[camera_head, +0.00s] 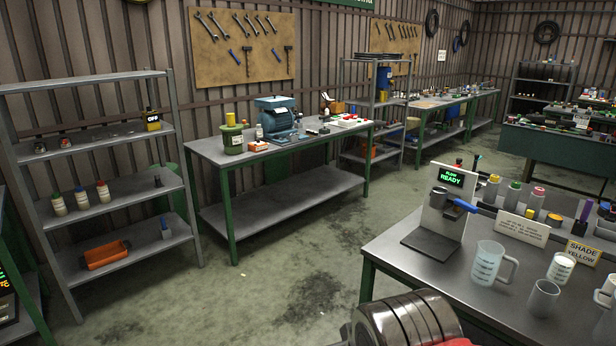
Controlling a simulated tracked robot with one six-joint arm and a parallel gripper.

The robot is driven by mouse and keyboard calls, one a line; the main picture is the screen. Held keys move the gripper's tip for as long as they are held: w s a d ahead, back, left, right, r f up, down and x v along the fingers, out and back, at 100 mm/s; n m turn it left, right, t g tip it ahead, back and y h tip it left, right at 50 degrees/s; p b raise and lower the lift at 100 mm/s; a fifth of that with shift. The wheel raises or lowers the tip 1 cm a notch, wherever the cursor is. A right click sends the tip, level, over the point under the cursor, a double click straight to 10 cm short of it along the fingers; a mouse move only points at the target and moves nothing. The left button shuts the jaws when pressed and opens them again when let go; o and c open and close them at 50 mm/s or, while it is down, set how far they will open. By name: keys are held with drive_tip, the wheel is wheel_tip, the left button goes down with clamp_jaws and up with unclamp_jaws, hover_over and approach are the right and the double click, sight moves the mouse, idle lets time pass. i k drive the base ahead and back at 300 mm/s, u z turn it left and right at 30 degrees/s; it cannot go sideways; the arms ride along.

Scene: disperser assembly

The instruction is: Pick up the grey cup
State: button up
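The grey cup (543,297) stands upright on the metal-topped workbench (455,292) at the lower right. It is a plain open cylinder with no visible handle. A clear measuring jug (488,263) with a handle stands to its left, and a smaller white-filled measuring cup (561,268) stands just behind it to the right. My gripper does not show, so its fingers and anything in them are hidden from me.
A dispenser (440,215) with a lit "READY" screen and blue lever stands at the bench's left. Behind the cup are a white text sign (522,229), a yellow "SHADE YELLOW" sign (581,252) and several capped bottles. The bench is bare in front of the jug. Open floor lies left of the bench.

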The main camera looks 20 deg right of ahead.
sight(544, 295)
drive_tip(key=z, duration=0.4)
drive_tip(key=i, duration=0.6)
drive_tip(key=z, duration=0.75)
drive_tip(key=i, duration=0.7)
drive_tip(key=z, duration=0.4)
